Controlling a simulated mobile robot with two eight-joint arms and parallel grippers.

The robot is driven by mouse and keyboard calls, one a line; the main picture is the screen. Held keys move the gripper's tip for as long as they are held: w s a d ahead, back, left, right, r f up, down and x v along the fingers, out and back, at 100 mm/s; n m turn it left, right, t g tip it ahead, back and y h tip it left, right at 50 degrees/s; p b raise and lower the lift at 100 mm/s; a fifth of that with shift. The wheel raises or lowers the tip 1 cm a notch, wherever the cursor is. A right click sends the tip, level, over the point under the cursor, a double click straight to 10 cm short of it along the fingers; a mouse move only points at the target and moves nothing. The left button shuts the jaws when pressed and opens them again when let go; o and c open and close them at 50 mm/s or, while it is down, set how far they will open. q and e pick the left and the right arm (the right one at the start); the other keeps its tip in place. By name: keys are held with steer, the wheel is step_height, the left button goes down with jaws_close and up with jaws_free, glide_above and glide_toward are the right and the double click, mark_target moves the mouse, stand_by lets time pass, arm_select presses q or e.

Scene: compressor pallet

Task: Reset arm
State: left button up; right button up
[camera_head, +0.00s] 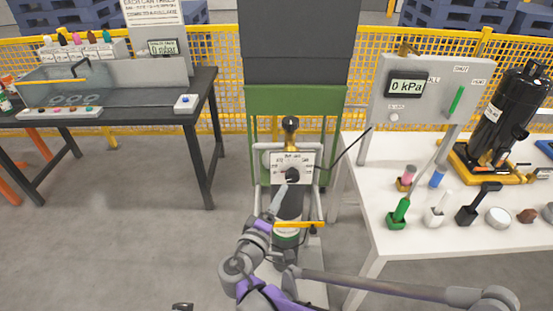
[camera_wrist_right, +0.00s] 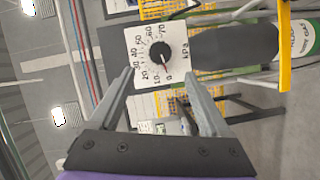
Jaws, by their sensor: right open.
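My right arm comes in from the lower right of the head view. Its grey gripper (camera_head: 279,198) points up toward a white dial plate (camera_head: 277,158) with a black knob (camera_head: 293,174). In the right wrist view the gripper (camera_wrist_right: 159,81) is open, its fingers apart with nothing held between them. The dial plate (camera_wrist_right: 145,75), marked in kPa, and its black knob (camera_wrist_right: 161,53) lie just past the fingertips. I see no clear contact with the knob. Only a small dark part (camera_head: 182,306), possibly my left gripper, shows at the bottom edge.
A dark bottle (camera_head: 288,203) stands in a grey frame below the dial. To the right is a white table (camera_head: 390,262) with several small tools and a gauge reading 0 kPa (camera_head: 405,87). A dark workbench (camera_head: 130,115) stands left. The floor between is clear.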

steer(key=s+d+f+m+g+p, duration=0.1)
steer(key=s+d+m+g, duration=0.2)
steer(key=d, duration=0.5)
steer(key=s+d+f+m+g+p, duration=0.1)
steer(key=s+d+f+m+g, duration=0.1)
steer(key=s+d+g, duration=0.4)
steer(key=s+d+f+m+y+p, duration=0.1)
steer(key=s+m+y, duration=0.2)
steer(key=s, duration=0.4)
steer(key=s+d+f+m+g+y+p, duration=0.1)
steer(key=s+m+y, duration=0.2)
steer(key=s, duration=0.4)
steer(key=shift+s+d+f, duration=0.15)
steer(key=shift+s+d, duration=0.15)
steer(key=shift+d, duration=0.1)
